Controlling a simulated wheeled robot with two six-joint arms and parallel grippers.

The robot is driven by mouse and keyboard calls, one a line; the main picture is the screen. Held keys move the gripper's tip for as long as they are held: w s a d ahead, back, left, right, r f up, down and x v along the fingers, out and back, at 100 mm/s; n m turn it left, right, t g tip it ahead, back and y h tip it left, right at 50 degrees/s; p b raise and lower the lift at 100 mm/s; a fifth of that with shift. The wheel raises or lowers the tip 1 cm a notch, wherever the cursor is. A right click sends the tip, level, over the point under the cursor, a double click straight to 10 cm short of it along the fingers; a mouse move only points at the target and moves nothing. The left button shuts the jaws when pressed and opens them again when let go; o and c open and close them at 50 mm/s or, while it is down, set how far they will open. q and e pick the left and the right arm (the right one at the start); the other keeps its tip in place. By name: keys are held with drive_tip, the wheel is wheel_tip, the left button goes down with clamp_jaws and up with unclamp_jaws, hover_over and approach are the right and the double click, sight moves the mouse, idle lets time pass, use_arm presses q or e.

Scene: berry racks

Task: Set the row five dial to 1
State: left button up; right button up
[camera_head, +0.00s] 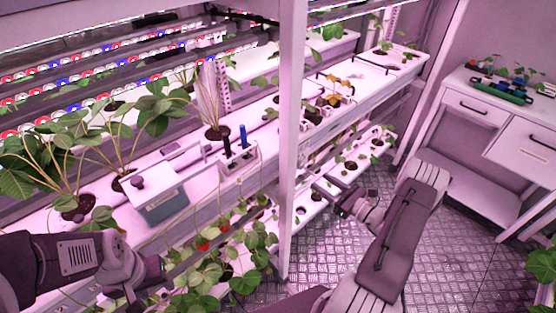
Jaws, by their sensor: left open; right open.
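I cannot make out a dial marked for row five. A white-lidded grey box (165,207) with a small dark knob (137,182) on top stands on the front ledge of the rack at left; I cannot tell whether that knob is a dial. My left gripper (137,294) is at the lower left, in front of the rack and below the box, among hanging leaves; it is open and looks empty. My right gripper (322,190) is right of the white post, pointing at the lower planting tier; it is open and appears empty, its fingers small in view.
A white post (291,150) stands between my grippers. Strawberry plants (215,240) hang below the left ledge. A holder (238,163) with dark and blue tools sits on the ledge. A white drawer bench (477,107) is at right. Open metal floor (470,255) lies below it.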

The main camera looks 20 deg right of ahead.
sight(302, 167)
drive_tip(key=shift+h, duration=0.3)
drive_tip(key=p+x, duration=0.1)
drive_tip(key=x, duration=0.8)
drive_tip(key=shift+d+r, duration=0.1)
drive_tip(key=shift+d, duration=0.05)
clamp_jaws()
